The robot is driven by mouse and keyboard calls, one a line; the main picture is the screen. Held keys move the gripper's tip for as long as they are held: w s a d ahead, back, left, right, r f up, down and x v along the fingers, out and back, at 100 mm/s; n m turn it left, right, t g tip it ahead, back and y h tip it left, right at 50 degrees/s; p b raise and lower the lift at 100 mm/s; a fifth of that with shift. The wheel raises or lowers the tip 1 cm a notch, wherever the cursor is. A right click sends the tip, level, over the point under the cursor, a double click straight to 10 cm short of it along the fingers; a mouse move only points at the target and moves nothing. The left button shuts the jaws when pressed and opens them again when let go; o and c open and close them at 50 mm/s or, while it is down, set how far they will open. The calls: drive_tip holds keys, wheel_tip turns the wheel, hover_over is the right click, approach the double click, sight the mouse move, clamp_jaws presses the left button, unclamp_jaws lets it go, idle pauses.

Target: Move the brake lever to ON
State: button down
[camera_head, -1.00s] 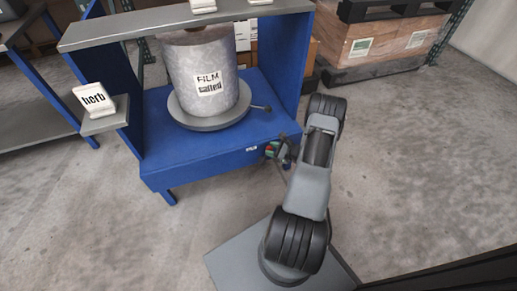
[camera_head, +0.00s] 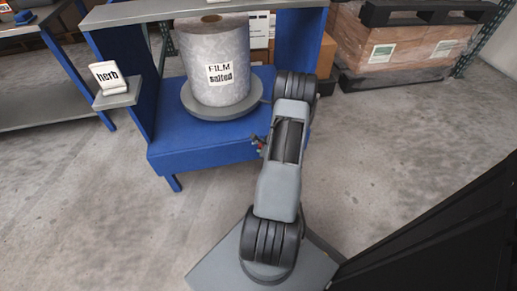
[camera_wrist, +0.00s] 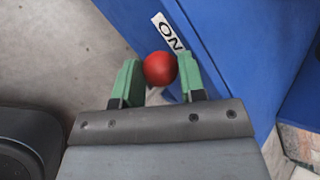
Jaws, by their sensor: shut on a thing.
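In the wrist view my gripper (camera_wrist: 159,80) has its green fingers on either side of a red ball knob (camera_wrist: 160,68), shut on it. The knob appears to be the end of the brake lever; its shaft is hidden. A white ON label (camera_wrist: 168,32) is on the blue frame just beyond the knob. In the head view the blue stand (camera_head: 200,150) holds a large film roll (camera_head: 213,60) marked "FILM salted" on a round grey turntable (camera_head: 210,110). My gripper is mostly hidden behind my arm there, with a little red and dark detail showing at the stand's front right.
A white "herb" block (camera_head: 106,76) sits on a small side shelf (camera_head: 120,98) at the left. A pallet of boxes (camera_head: 395,45) stands at the back right. A dark panel (camera_head: 450,230) fills the lower right. Concrete floor is open at left front.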

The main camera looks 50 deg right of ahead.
drive_tip(key=shift+a+f, duration=0.1)
idle(0.3)
drive_tip(key=c, duration=1)
unclamp_jaws()
drive_tip(key=shift+s+r, duration=0.15)
drive_tip(key=shift+r, duration=0.1)
drive_tip(key=p+v, duration=0.4)
drive_tip(key=v, duration=0.9)
drive_tip(key=shift+a, duration=0.1)
